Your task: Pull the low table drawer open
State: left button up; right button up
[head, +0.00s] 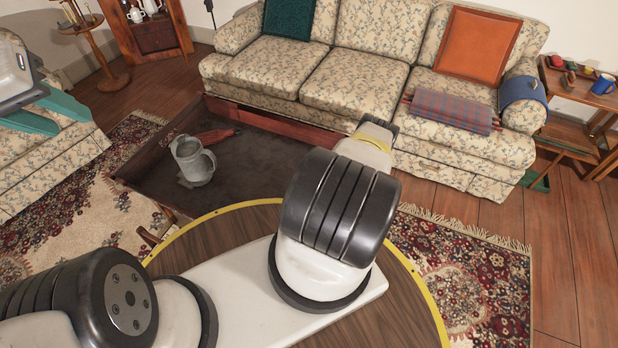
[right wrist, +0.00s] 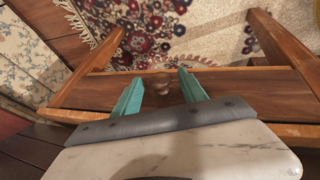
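The low table (head: 262,165) has a dark top and a reddish wooden rim, and stands before the long sofa. In the right wrist view its wooden drawer front (right wrist: 90,93) runs across the picture, with a small round knob (right wrist: 162,84) near the middle. My right gripper (right wrist: 159,82) is open, with one teal finger on each side of the knob. I cannot tell whether either finger touches it. The right gripper is hidden in the head view. My left gripper (head: 62,112) is open and empty at the left edge, in front of a floral seat, away from the table.
A grey tankard (head: 194,162) and a red item (head: 217,134) stand on the low table. The floral sofa (head: 355,80) is behind it, and a side shelf (head: 575,100) with small objects is at the right. A patterned rug (head: 470,280) covers the floor.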

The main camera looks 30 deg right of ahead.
grip_shut()
dwell(1.3)
